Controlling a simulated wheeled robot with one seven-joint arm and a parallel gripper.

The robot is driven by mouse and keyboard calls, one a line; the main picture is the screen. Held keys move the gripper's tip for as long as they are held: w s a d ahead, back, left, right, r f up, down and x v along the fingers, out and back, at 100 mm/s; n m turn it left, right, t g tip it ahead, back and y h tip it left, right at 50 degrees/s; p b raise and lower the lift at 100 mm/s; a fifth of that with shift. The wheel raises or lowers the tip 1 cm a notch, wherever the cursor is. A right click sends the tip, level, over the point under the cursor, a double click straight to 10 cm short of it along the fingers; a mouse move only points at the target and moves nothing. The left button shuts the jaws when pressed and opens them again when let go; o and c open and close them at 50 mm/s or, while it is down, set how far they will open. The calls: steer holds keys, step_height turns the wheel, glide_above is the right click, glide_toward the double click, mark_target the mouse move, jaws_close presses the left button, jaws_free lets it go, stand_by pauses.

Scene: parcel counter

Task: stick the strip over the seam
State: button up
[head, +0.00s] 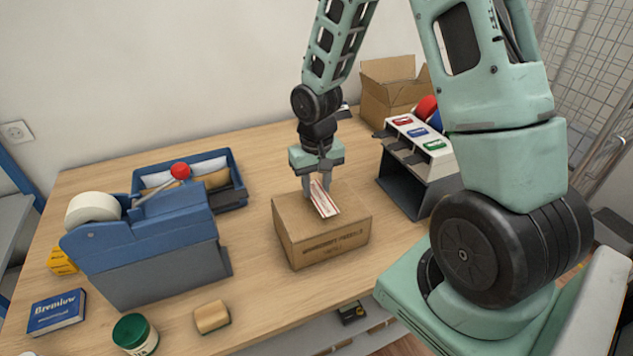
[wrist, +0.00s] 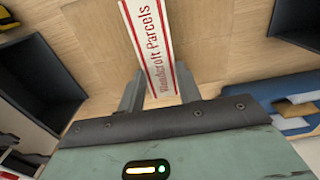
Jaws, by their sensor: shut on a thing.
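The strip (head: 325,203) is white with red edges and red lettering. My gripper (head: 318,188) is shut on its near end, above the closed cardboard box (head: 318,237) in the middle of the counter. In the wrist view, the strip (wrist: 149,35) runs away from between the fingers of my gripper (wrist: 158,92), over the brown top of the box (wrist: 93,35). The strip looks tilted in the head view. I cannot tell whether it touches the box. The strip and fingers cover part of the box top, and the seam does not show clearly.
A blue tape dispenser (head: 150,240) and a blue tray (head: 237,195) stand left of the box. A label dispenser (head: 427,165) and an open carton (head: 385,105) stand right and behind.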

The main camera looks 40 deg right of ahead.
mark_target(317, 191)
steer(key=shift+f+b, duration=0.35)
steer(key=shift+f, duration=0.45)
steer(key=o, duration=0.7)
steer(key=shift+r, duration=0.1)
steer(key=shift+r+p, duration=2.45)
steer(key=shift+r, duration=0.2)
steer(key=shift+r, duration=0.15)
step_height(317, 191, up, 8)
steer(key=p, duration=0.6)
steer(key=shift+p, duration=0.4)
